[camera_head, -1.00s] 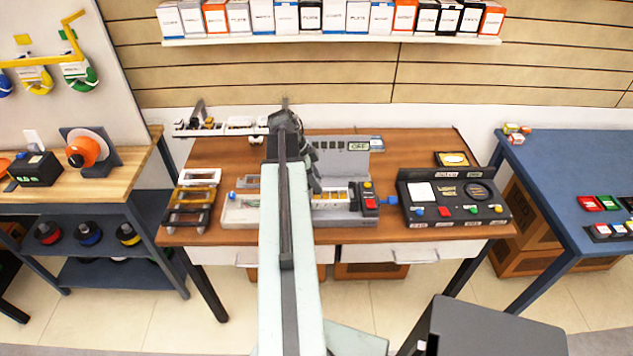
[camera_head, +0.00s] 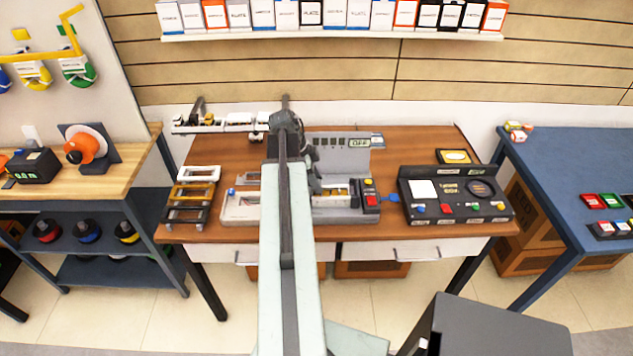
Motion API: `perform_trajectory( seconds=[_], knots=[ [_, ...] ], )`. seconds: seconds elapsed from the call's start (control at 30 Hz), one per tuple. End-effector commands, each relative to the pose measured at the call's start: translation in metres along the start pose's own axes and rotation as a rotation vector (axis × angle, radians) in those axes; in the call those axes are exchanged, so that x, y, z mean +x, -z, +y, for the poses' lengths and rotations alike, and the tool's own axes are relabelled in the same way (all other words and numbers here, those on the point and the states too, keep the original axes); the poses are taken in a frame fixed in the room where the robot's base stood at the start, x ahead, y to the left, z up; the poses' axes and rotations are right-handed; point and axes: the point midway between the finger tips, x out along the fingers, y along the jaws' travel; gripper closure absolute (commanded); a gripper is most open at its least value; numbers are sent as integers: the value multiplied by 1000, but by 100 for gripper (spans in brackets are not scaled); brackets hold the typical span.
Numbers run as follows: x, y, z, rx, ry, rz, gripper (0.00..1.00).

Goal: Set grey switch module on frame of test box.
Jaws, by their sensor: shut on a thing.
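The test box (camera_head: 352,216) is a grey unit with an upright back panel reading OFF (camera_head: 358,143) and a red button at its right end. It sits mid-table, partly hidden by my arm. Its frame (camera_head: 346,201) lies along the front. My gripper (camera_head: 318,182) is just right of my arm, low over the left part of that frame. It is shut on a small grey piece, seemingly the grey switch module (camera_head: 335,183), which is partly hidden. I cannot tell whether the module touches the frame.
A black light box (camera_head: 455,205) stands to the right. Several coloured frames (camera_head: 191,195) lie at the left, beside a pale tray (camera_head: 240,211) partly behind my arm. A rail with white parts (camera_head: 215,124) stands at the back left. Bare wood (camera_head: 425,148) shows at the back right.

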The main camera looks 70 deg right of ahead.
Motion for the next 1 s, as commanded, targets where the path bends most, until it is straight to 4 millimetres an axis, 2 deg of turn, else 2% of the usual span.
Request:
perform_trajectory(
  seconds=[0.4, 0.77, 1.0],
  knots=[
    [0, 0, 0, 0, 0, 0, 98],
    [11, -4, 0, 1, 0, 0, 98],
    [11, -4, 0, 1, 0, 0, 98]
  ],
)
